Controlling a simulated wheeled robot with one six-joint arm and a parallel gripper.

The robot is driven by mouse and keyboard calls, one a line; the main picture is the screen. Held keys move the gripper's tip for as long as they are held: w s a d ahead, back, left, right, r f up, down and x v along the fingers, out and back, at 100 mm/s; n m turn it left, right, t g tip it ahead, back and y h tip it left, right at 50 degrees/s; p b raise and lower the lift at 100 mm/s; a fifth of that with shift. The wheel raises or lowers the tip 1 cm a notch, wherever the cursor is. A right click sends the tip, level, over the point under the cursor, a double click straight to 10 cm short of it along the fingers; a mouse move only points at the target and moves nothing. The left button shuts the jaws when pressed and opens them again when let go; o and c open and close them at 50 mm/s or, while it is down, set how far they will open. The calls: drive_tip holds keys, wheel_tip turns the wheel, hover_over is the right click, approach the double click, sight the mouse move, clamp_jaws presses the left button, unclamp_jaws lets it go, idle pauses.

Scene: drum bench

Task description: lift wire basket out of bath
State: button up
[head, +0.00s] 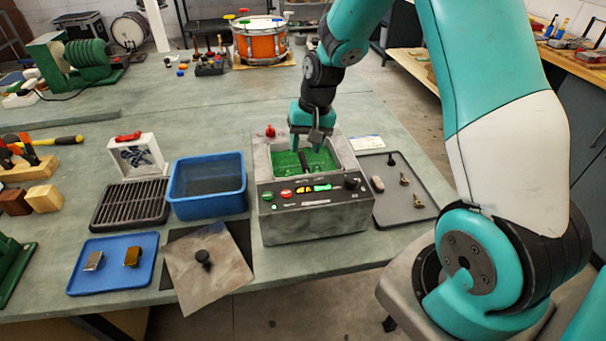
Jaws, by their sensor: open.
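The bath (315,222) is a grey metal box with a control panel on its front, standing on the bench with its top open. Inside it a green area (286,162) shows with a dark upright bar in it; this looks like the wire basket and its handle, but wire and liquid cannot be told apart at this size. My gripper (308,146) points down over the bath opening, its open fingers at or just inside the rim. The fingers partly hide the basket, and I cannot tell whether they touch it.
A blue tub (207,206) and a black rack (130,204) stand left of the bath. A square lid with a black knob (203,258) lies at the bench's front edge. A grey tray (400,212) with small parts lies right. An orange drum (260,44) stands behind.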

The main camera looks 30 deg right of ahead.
sight(304, 159)
drive_tip(key=f, duration=0.1)
drive_tip(key=f+p, duration=0.1)
drive_tip(key=f, duration=0.3)
drive_tip(key=shift+s+a+f, duration=0.1)
drive_tip(key=shift+s+a, duration=0.1)
drive_tip(key=shift+a, duration=0.15)
drive_tip(key=shift+c, duration=0.3)
clamp_jaws()
